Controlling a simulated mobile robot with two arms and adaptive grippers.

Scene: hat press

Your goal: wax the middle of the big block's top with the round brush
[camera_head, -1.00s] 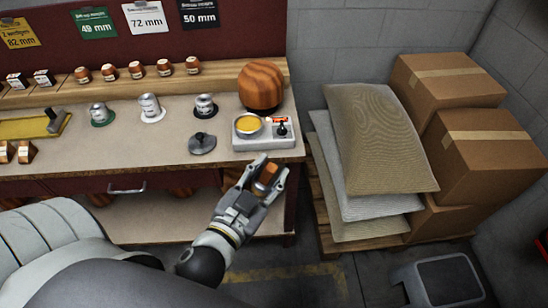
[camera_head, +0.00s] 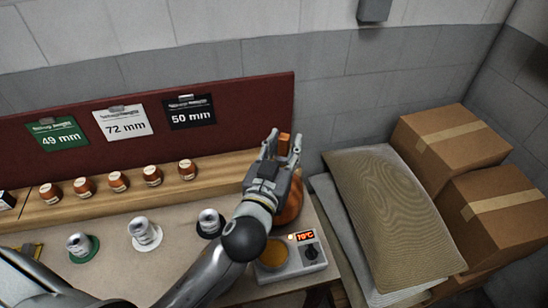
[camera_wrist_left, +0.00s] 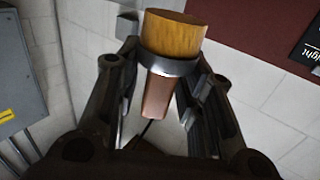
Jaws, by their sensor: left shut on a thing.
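My left gripper (camera_head: 283,145) is raised above the back right of the bench. It is shut on the round brush (camera_head: 285,143). In the left wrist view the brush (camera_wrist_left: 172,34) shows tan bristles, a grey metal band and a copper-brown handle between the fingers. The bristle end points away from the wrist. The big block (camera_head: 292,206) is a rounded brown wooden form, mostly hidden behind my gripper and wrist. Its top is covered from sight. A pot of yellow wax (camera_head: 272,254) stands on the heater (camera_head: 303,262), partly behind my arm. My right gripper is out of view.
Metal cans (camera_head: 145,234) stand on the bench. Size cards (camera_head: 123,121) hang on the dark red backboard. Sacks (camera_head: 390,215) and cardboard boxes (camera_head: 452,142) are piled at the right.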

